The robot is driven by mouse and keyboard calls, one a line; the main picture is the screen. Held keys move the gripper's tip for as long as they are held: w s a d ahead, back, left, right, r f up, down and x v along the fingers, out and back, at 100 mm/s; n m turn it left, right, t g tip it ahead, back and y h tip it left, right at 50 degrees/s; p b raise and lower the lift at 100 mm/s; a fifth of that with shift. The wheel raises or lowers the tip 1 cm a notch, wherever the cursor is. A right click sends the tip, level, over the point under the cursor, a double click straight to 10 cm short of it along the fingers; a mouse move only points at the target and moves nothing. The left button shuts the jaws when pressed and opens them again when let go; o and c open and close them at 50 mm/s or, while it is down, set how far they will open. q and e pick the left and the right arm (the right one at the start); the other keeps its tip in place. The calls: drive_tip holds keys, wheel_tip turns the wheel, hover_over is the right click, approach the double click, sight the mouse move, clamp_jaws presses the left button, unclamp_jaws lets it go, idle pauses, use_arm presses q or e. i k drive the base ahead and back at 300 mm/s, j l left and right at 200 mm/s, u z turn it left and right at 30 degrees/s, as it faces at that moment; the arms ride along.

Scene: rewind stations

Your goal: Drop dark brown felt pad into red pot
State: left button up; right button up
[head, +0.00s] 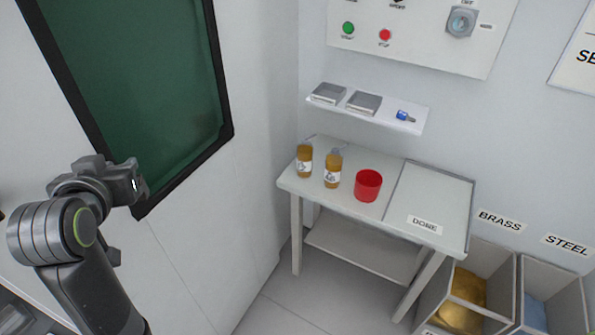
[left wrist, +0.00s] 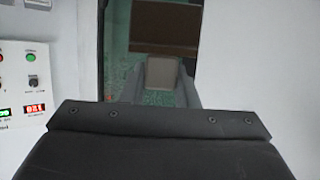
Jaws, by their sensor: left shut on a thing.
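The red pot (head: 368,186) stands upright on the white table, right of two amber bottles. Its inside is only partly visible. My left gripper (head: 136,184) is at the left in the head view, in front of the green board and well away from the table. In the left wrist view its fingers (left wrist: 160,85) are shut on a pale block below a dark brown piece (left wrist: 165,30), which looks like the dark brown felt pad. The pad cannot be made out in the head view. My right gripper is not in view.
Two amber bottles (head: 333,169) (head: 304,160) stand beside the pot. A tray marked DONE (head: 432,195) lies to its right. A wall shelf (head: 330,104) hangs above the table. Bins marked BRASS and STEEL (head: 512,290) stand at lower right. The floor before the table is clear.

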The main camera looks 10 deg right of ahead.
sight(368, 192)
drive_tip(key=i+j+z, duration=0.15)
drive_tip(key=z, duration=0.3)
drive_tip(key=i+j+z, duration=0.15)
drive_tip(key=j+z, duration=0.15)
drive_tip(key=z, duration=0.15)
drive_tip(key=j+z, duration=0.3)
drive_tip(key=z, duration=0.15)
drive_tip(key=i+l, duration=0.2)
drive_tip(key=l, duration=0.15)
drive_tip(key=i+l, duration=0.2)
drive_tip(key=l, duration=0.15)
drive_tip(key=i+l+u, duration=0.1)
drive_tip(key=l, duration=0.25)
drive_tip(key=i+l, duration=0.5)
drive_tip(key=l, duration=0.25)
